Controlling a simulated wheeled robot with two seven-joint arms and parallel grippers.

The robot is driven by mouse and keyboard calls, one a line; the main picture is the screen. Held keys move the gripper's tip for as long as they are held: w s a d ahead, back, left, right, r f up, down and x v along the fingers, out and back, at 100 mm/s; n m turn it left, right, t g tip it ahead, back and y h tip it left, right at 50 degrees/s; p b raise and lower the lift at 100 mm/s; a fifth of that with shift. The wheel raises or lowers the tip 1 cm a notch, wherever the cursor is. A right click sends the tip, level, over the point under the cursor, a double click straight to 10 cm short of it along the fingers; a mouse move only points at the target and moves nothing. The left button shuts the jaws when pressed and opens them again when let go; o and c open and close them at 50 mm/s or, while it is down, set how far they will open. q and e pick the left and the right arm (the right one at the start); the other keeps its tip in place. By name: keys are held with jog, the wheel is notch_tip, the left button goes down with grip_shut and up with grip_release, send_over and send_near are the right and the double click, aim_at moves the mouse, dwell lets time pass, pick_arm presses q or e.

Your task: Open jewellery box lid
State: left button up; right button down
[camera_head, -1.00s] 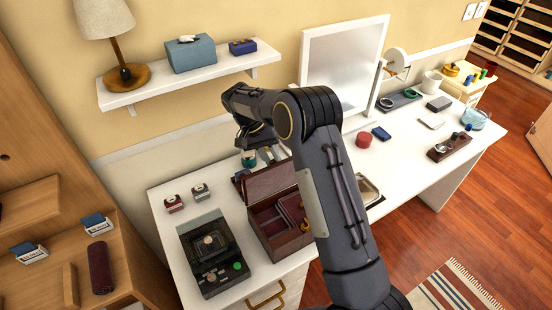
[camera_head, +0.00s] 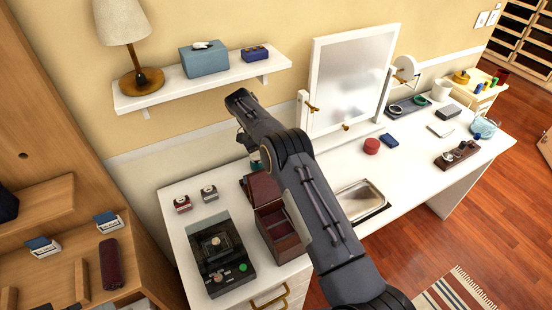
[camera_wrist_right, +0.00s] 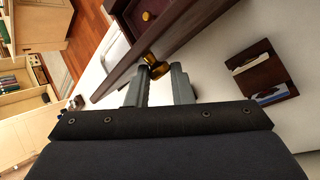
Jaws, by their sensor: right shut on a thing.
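The dark red jewellery box (camera_head: 284,238) stands open near the left end of the white table in the head view, partly behind my right arm. Its lid (camera_head: 264,190) stands raised at the back. In the right wrist view, my right gripper (camera_wrist_right: 163,72) has its fingertips at a dark wooden edge (camera_wrist_right: 175,42) with a brass clasp (camera_wrist_right: 152,62), and is shut on what looks like the lid. The red-lined part (camera_wrist_right: 118,35) lies beyond this edge. The fingertips are hidden in the head view. My left gripper is out of view.
A black box (camera_head: 218,252) stands just left of the jewellery box, with small ring boxes (camera_head: 209,193) behind it. A metal tray (camera_head: 361,201) and a white-framed mirror (camera_head: 350,80) are to the right. A shelf with a lamp (camera_head: 130,45) hangs above.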

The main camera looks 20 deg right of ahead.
jog(key=shift+a+f, duration=0.35)
jog(key=shift+f, duration=0.1)
jog(key=c, duration=1.7)
grip_release()
jog(key=o, duration=0.4)
jog(key=shift+w+a, duration=0.15)
jog(key=shift+d+r, duration=0.1)
jog(key=shift+d, duration=0.1)
